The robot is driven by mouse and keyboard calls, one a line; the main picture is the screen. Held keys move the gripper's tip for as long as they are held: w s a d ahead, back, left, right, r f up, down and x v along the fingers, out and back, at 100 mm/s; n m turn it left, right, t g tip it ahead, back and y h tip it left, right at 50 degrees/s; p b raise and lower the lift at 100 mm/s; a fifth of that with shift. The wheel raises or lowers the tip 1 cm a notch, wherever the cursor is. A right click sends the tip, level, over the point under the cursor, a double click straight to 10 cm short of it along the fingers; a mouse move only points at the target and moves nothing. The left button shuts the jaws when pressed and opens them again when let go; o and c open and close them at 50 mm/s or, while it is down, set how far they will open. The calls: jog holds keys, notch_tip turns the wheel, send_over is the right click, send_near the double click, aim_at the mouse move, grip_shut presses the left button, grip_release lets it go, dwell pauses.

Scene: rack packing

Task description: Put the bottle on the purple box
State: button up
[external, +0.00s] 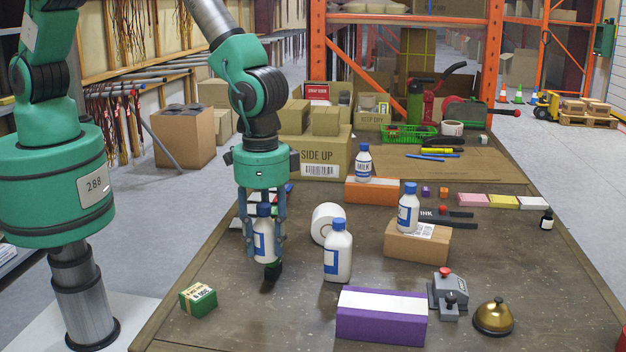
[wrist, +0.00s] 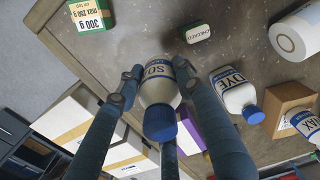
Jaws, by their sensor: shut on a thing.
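My gripper (external: 264,235) is shut on a white bottle (external: 263,240) with a blue label, at the left of the table. In the wrist view the fingers (wrist: 157,70) close around this bottle (wrist: 158,88), its blue cap toward the camera. I cannot tell whether its base touches the table. The purple box (external: 380,328) with a white label strip on top lies at the front of the table, right of my gripper. Nothing stands on it. A second white bottle (external: 338,258) stands on the table between my gripper and the purple box.
A white roll (external: 324,222) lies just right of my gripper. Bottles stand on a cardboard box (external: 417,246) and an orange box (external: 371,191). A green box (external: 198,300) lies front left. A grey device (external: 447,293) and brass bell (external: 493,317) are right of the purple box.

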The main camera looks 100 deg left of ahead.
jog(key=w, duration=0.1)
jog(key=w+d+r+p, duration=0.1)
jog(key=w, duration=0.1)
jog(key=w+p, duration=0.1)
jog(key=w, duration=0.1)
jog(key=shift+d+r, duration=0.2)
jog(key=shift+r, duration=0.2)
send_over(367, 302)
jog(key=shift+f, duration=0.7)
dwell(0.4)
jog(key=shift+f, duration=0.1)
jog(key=shift+f, duration=1.7)
jog(key=shift+f, duration=0.1)
jog(key=o, duration=1.2)
